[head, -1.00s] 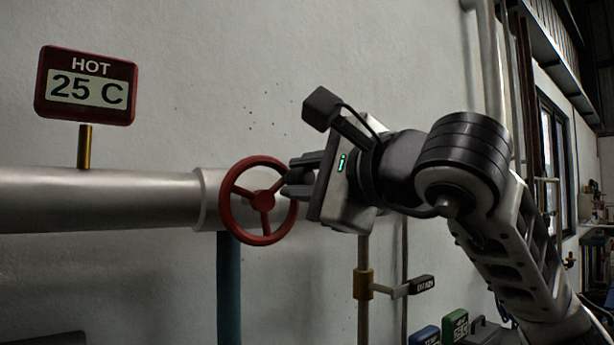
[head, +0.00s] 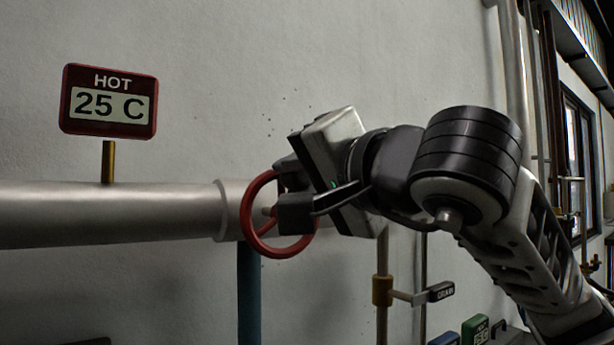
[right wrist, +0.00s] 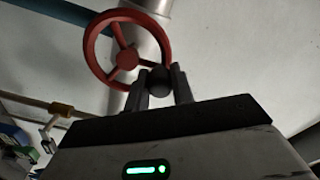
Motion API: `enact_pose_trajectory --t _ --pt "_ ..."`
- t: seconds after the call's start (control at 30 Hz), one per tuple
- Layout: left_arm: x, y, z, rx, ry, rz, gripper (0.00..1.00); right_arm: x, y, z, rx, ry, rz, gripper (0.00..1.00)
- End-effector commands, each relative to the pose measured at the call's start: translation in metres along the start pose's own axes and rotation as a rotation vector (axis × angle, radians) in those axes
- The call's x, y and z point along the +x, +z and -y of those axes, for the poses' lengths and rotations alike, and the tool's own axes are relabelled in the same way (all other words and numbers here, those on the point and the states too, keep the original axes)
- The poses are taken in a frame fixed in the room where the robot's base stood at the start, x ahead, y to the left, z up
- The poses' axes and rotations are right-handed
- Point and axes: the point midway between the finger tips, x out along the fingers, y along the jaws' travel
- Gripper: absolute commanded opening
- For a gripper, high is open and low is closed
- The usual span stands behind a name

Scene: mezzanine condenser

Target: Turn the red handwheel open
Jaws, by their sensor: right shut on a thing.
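The red handwheel (head: 246,222) stands at the end of a thick grey pipe, and its right part is covered by my right gripper (head: 284,188). The gripper is shut on the wheel's rim at its right side, rolled at a slant. In the right wrist view the handwheel (right wrist: 127,59) shows its hub, spokes and rim. The gripper's two fingers (right wrist: 159,88) meet the rim at its lower right there, with a dark round part between them. My left gripper is in no view.
A red sign (head: 110,101) reading HOT 25 C stands on the grey pipe (head: 110,215). A blue-green pipe (head: 249,290) runs down behind the wheel.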

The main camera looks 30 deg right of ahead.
Motion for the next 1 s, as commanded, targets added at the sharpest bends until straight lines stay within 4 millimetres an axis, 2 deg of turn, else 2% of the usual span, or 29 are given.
enact_pose_trajectory --t 0.5,0.73,1.0 --pt "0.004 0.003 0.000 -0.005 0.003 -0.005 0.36 0.000 0.021 0.004 -0.471 -0.001 0.003 0.01" --pt "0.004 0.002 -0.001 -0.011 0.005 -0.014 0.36 0.000 0.028 0.003 -0.617 0.000 0.005 0.01" --pt "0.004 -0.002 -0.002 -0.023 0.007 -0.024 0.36 0.000 0.031 0.003 -0.707 0.000 0.006 0.01"
